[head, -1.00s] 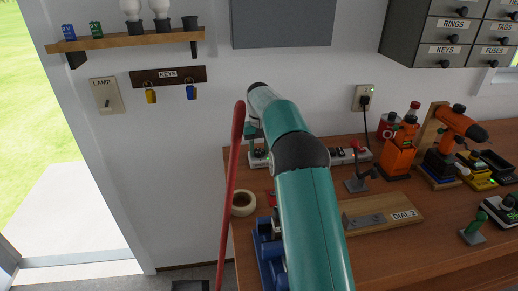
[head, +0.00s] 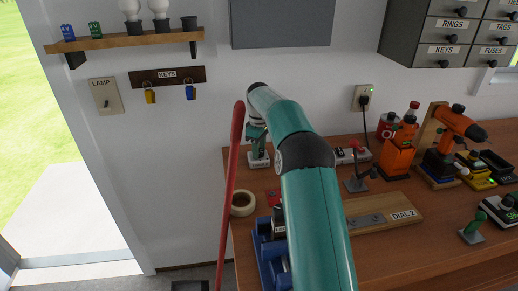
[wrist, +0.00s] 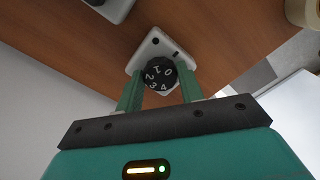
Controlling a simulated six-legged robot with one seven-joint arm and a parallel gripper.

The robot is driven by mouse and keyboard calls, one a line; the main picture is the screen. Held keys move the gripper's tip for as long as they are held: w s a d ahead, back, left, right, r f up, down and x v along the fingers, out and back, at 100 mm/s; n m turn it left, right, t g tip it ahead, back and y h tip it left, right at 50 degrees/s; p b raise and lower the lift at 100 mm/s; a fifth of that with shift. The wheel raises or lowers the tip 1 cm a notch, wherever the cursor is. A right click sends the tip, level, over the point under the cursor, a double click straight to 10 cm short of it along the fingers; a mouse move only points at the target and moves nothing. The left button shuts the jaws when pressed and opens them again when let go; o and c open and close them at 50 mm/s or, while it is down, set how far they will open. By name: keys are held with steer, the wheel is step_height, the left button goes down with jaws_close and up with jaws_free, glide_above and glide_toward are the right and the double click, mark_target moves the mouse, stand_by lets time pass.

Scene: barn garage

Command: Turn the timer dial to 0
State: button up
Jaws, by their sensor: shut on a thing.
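The timer is a small white box with a round black dial (wrist: 159,75) bearing white digits, seen in the wrist view. The 0 is on the dial's upper right side, near a small dark mark on the white face (wrist: 148,46). The 1 is at the top and the 2 at the left. My gripper (wrist: 159,86) has its two green fingers on either side of the dial, shut on it. In the head view my gripper (head: 257,138) points down at the white timer base (head: 259,162) near the back left of the bench; the dial is hidden there.
The wooden bench (head: 395,255) holds a tape roll (head: 243,204), a blue vise (head: 266,262) partly behind my arm, and a DIAL 2 board (head: 400,211). A red pole (head: 230,190) stands just left of my arm. Orange tools stand at right.

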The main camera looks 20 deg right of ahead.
steer(key=shift+r+n, duration=0.1)
steer(key=shift+n, duration=0.4)
steer(key=o, duration=1)
steer(key=shift+r, duration=0.1)
step_height(320, 180, up, 14)
steer(key=shift+f, duration=0.2)
